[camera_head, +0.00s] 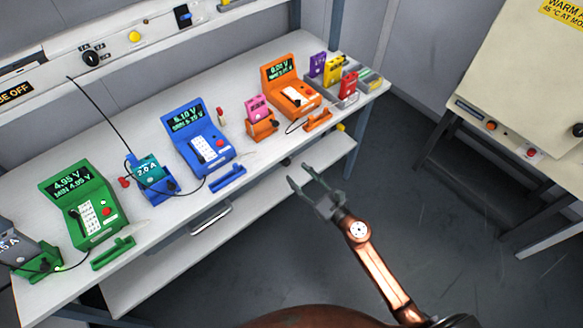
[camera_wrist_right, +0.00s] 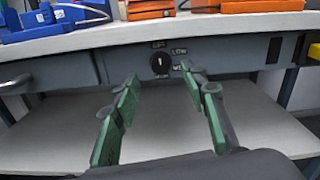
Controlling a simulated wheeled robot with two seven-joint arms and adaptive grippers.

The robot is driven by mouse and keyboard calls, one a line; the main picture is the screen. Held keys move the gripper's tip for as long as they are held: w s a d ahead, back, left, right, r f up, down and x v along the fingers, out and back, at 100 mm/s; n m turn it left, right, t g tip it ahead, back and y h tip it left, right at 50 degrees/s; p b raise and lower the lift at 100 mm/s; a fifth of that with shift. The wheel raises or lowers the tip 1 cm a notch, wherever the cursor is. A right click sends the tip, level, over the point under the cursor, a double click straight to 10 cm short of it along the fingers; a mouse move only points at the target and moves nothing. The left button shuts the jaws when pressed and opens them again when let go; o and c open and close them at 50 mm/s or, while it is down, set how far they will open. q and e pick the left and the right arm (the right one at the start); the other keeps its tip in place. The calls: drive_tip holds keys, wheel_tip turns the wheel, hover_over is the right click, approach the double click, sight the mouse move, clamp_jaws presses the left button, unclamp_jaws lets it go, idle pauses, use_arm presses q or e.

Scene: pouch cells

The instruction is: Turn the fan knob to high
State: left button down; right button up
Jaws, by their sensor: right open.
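A round black knob (camera_wrist_right: 160,63) with a white pointer mark sits on the grey front panel under the bench top in the right wrist view. Small printed labels surround it; they are too small to read surely, but one to its right looks like LOW. The white mark looks near vertical. My right gripper (camera_head: 299,176) is open and empty in front of the bench in the head view. In the wrist view its two green-padded fingers (camera_wrist_right: 159,76) point at the panel, one on each side of the knob, apparently short of it. My left gripper is not in view.
The bench top (camera_head: 240,175) holds green (camera_head: 85,205), blue (camera_head: 198,140) and orange (camera_head: 290,88) meters with cell holders. Another black knob (camera_head: 91,58) is on the upper rail. A lower shelf (camera_wrist_right: 150,120) lies below the panel. Floor between bench and cream cabinet (camera_head: 530,70) is clear.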

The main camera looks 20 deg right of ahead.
sight(288, 164)
drive_tip(key=shift+x, duration=2.3)
drive_tip(key=shift+f, duration=0.1)
clamp_jaws()
